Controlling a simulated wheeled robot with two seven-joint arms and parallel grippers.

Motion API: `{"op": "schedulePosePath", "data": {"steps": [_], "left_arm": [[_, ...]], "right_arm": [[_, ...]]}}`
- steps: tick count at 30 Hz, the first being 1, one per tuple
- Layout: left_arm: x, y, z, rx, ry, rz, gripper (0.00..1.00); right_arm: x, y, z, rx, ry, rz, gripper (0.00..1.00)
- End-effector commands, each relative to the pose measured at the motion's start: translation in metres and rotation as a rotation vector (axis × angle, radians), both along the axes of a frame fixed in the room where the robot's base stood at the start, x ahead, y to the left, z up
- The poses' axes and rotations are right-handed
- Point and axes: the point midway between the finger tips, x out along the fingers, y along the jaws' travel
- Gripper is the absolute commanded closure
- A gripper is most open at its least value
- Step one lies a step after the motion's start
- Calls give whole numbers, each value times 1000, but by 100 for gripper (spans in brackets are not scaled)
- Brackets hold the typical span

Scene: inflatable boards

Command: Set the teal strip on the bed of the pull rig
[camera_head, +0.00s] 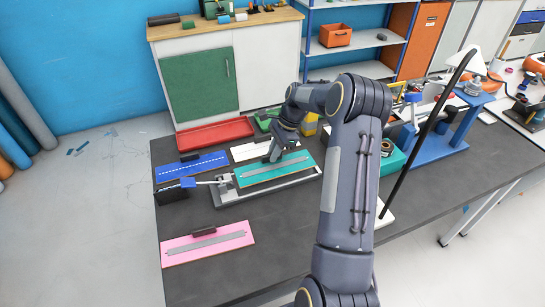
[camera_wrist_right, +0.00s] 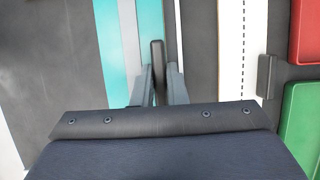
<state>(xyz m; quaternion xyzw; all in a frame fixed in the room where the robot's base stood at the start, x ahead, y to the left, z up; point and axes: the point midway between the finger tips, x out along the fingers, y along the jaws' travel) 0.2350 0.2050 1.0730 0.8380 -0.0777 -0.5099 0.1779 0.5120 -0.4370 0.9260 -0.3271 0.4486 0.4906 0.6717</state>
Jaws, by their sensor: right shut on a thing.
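The teal strip (camera_head: 250,180), with a grey band along it, lies lengthwise over the bed of the pull rig (camera_head: 288,187). It also shows in the right wrist view (camera_wrist_right: 110,45). My right gripper (camera_head: 271,158) is at the middle of the strip. In the right wrist view, its fingers (camera_wrist_right: 158,85) are shut on a dark upright grip piece (camera_wrist_right: 158,60) over the teal strip. I cannot tell whether the strip touches the bed or hovers just above it. My left gripper is out of view.
A blue strip (camera_head: 190,168) lies behind the rig's left end, a pink strip (camera_head: 207,243) in front. A white strip (camera_head: 250,150) lies behind the rig, near a red tray (camera_head: 215,134). A blue stand (camera_head: 440,145) is at right. The dark tabletop's front is mostly clear.

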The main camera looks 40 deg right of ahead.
Motion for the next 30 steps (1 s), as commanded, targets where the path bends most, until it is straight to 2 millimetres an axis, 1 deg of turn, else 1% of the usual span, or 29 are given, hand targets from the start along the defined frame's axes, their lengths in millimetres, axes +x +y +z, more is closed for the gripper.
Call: {"op": "schedulePosePath", "data": {"steps": [5, 6, 12, 20, 23, 24, 28, 30], "left_arm": [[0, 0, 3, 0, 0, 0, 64], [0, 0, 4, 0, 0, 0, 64], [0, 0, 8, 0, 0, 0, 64], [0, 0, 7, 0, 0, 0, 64], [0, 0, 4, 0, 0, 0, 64], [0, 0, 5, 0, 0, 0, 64], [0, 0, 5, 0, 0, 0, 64], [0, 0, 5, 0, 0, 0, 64]], "right_arm": [[7, -2, -9, 1, 0, 0, 100], [10, -2, -12, 1, 0, -1, 100], [9, -2, -39, 2, 1, -1, 100], [9, -2, -41, -1, -2, -1, 100], [9, -2, -45, 0, -1, 0, 100], [9, -2, -44, -1, -2, -1, 84], [9, -2, -44, 0, -1, 0, 67], [9, -2, -44, 0, -1, 0, 66]]}}
